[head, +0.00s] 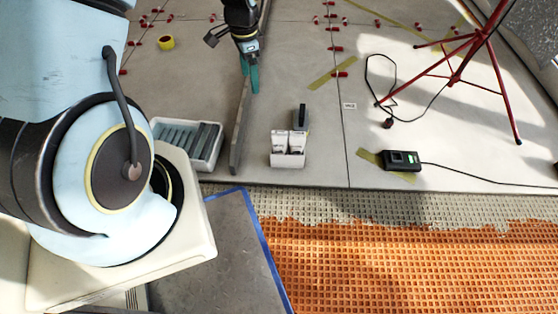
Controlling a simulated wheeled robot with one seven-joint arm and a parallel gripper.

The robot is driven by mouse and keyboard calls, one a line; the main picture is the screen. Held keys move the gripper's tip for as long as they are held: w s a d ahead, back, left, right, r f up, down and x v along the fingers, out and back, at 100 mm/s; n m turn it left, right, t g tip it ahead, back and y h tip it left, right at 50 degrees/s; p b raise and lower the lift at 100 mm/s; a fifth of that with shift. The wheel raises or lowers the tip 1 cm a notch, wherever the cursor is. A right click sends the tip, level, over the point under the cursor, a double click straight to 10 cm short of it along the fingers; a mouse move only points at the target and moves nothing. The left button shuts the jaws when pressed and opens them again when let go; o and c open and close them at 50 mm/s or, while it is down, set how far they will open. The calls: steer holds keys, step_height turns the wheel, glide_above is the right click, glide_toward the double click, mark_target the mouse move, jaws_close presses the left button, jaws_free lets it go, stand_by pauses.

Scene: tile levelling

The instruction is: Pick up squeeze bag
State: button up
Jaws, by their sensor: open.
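Two white pouches, which look like squeeze bags, stand upright side by side in a small white holder (288,160) on the grey tiles. The left squeeze bag (280,140) and the right squeeze bag (298,141) both show their front faces. My gripper (252,88) has teal fingers and points down at the top centre of the head view. It is open and apart from the pouches, beyond them and a little to their left. No object shows between its fingers.
A white tray (212,153) holds grey-blue strips. A red tripod (455,75), cable and black device (401,160) are at right. Orange matting (400,265) lies in front.

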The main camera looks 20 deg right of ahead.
mark_target(279, 132)
steer(key=s+d+f+m+b, duration=0.1)
steer(key=d+f+b, duration=0.1)
steer(key=f, duration=0.4)
steer(key=s+d+f+m+b, duration=0.1)
steer(key=d+f+m+b, duration=0.1)
steer(key=f, duration=0.4)
steer(key=s+d+f+m+b, duration=0.1)
steer(key=d+f+m+b, duration=0.1)
steer(key=f, duration=0.4)
steer(key=shift+s+d+f+b, duration=0.1)
steer(key=shift+d+f+b, duration=0.2)
steer(key=shift+d+b, duration=0.45)
step_height(279, 132, down, 5)
steer(key=shift+f+b, duration=0.1)
steer(key=shift+b, duration=1)
step_height(279, 132, down, 5)
steer(key=b, duration=0.3)
steer(key=shift+s+f, duration=0.15)
steer(key=shift+c, duration=0.3)
steer(key=c, duration=1.1)
steer(key=shift+c, duration=0.3)
steer(key=shift+r, duration=0.2)
